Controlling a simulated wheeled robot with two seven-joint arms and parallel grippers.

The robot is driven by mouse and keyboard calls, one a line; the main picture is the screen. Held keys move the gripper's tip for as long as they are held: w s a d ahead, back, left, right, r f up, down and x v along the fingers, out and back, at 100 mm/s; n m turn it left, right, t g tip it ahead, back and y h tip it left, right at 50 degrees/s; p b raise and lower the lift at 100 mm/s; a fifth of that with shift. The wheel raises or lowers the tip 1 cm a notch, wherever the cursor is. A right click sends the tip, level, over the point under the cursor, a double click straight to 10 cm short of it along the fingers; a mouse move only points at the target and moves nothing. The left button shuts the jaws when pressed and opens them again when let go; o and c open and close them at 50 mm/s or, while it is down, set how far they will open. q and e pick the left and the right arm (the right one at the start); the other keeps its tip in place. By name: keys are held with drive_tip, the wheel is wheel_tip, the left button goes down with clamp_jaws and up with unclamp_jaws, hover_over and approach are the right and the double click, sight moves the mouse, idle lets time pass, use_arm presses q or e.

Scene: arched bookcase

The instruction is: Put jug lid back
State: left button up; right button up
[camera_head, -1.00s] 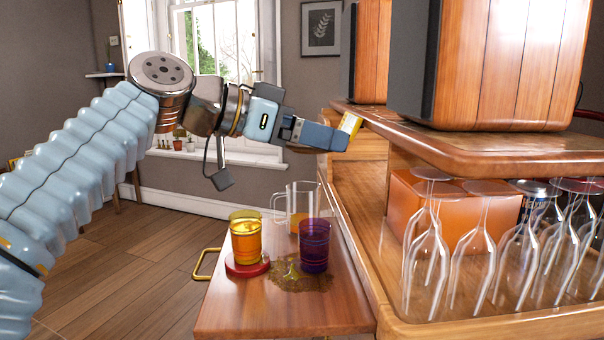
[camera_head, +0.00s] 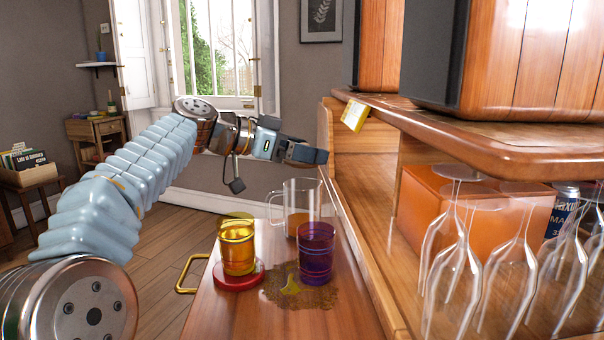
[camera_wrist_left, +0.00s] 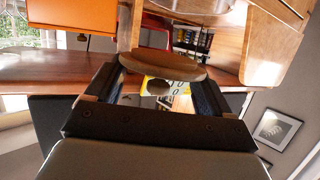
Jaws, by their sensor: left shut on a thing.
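In the left wrist view, my left gripper (camera_wrist_left: 160,85) is shut on a flat brown wooden disc, which looks like the jug lid (camera_wrist_left: 162,65). The lid is not clear in the head view. My right gripper is not in view.
A yellow glass (camera_head: 237,250) on a red coaster (camera_head: 240,280) and a purple glass (camera_head: 316,255) stand before the jug. A dark spill (camera_head: 290,290) lies beside them. A yellow tag (camera_head: 354,115) hangs at the shelf edge. Stemmed glasses (camera_head: 520,245) fill the right.

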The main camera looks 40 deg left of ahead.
use_arm(q)
drive_tip(key=shift+w+a+f, duration=0.15)
drive_tip(key=shift+w+f, duration=0.05)
drive_tip(key=shift+f, duration=0.1)
drive_tip(key=f, duration=0.2)
drive_tip(key=f+b, duration=0.1)
drive_tip(key=shift+w+a+f, duration=0.2)
drive_tip(key=shift+f, duration=0.15)
drive_tip(key=shift+f+b, duration=0.2)
drive_tip(key=shift+b, duration=0.1)
drive_tip(key=o, duration=1.1)
drive_tip(key=p+v, duration=0.1)
drive_tip(key=v, duration=1.1)
drive_tip(key=shift+r, duration=0.2)
